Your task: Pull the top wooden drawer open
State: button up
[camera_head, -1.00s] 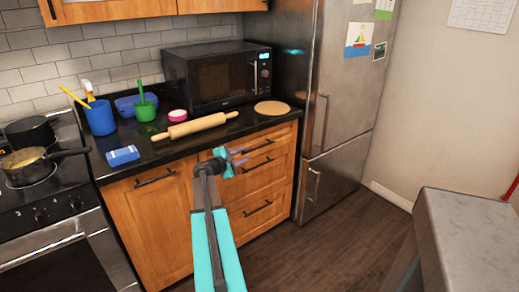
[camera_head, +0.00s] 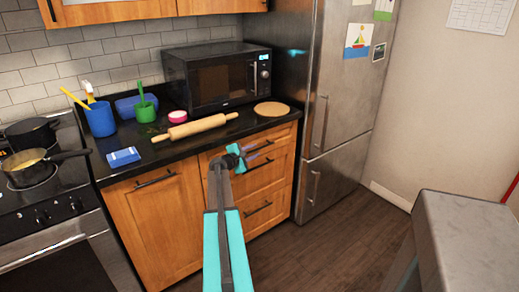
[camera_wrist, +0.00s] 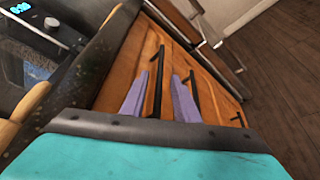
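The top wooden drawer (camera_head: 284,135) is in the cabinet under the counter, right of a cabinet door, and looks closed. Its black bar handle (camera_wrist: 153,100) shows in the wrist view, between my gripper's two purple fingers. My gripper (camera_head: 256,151) is in front of the top drawer in the head view, partly covering it. In the wrist view my gripper (camera_wrist: 160,75) is open, with a finger on either side of the handle in the picture. I cannot tell whether the fingers touch it or how deep they reach.
Below are a middle drawer handle (camera_wrist: 193,95) and a bottom drawer handle (camera_head: 257,208). The steel fridge (camera_head: 345,110) stands to the right. A rolling pin (camera_head: 196,127) and microwave (camera_head: 215,78) are on the counter above. A grey surface (camera_head: 475,230) stands at the right front; floor between is clear.

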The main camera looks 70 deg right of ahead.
aim_at(258, 149)
jog(key=shift+p+x, duration=0.3)
jog(key=shift+x, duration=2.4)
grip_shut()
